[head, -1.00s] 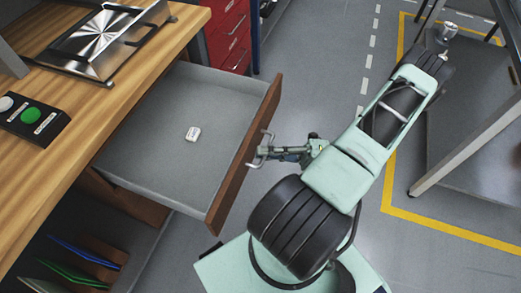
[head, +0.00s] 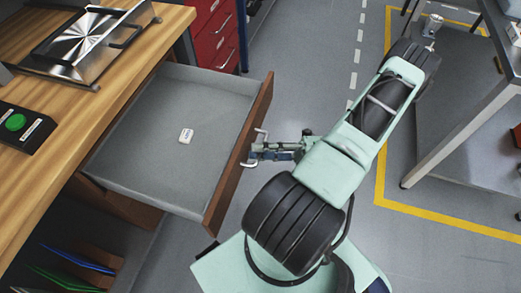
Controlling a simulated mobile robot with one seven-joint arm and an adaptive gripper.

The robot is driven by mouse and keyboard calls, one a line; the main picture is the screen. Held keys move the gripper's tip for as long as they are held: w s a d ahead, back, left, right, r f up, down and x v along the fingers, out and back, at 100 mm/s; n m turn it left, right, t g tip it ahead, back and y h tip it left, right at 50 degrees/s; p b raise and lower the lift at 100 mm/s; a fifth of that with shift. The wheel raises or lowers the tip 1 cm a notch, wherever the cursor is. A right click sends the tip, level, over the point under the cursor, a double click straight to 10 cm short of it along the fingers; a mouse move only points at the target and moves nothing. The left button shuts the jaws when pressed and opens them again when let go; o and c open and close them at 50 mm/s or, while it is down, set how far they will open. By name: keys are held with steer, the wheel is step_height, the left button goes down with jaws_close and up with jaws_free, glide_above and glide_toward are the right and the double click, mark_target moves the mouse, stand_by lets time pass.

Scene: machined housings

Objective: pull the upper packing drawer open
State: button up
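The upper packing drawer (head: 150,125) is pulled well out from under the wooden bench top. Its grey tray shows a small white labelled item (head: 186,135) lying inside. The brown drawer front (head: 225,185) faces right and carries a metal bar handle (head: 262,133). My gripper (head: 254,153) comes from the right and is at the middle of the handle, its fingers apparently shut around the bar. The fingertips are small and partly hidden against the drawer front.
The wooden bench (head: 130,70) holds a metal fixture (head: 90,40) and a green button box (head: 18,125). A red drawer cabinet (head: 215,35) stands behind the drawer. A grey metal table (head: 450,125) is at right. Grey floor lies between.

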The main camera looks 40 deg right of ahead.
steer(key=v, duration=1.2)
steer(key=shift+r, duration=0.1)
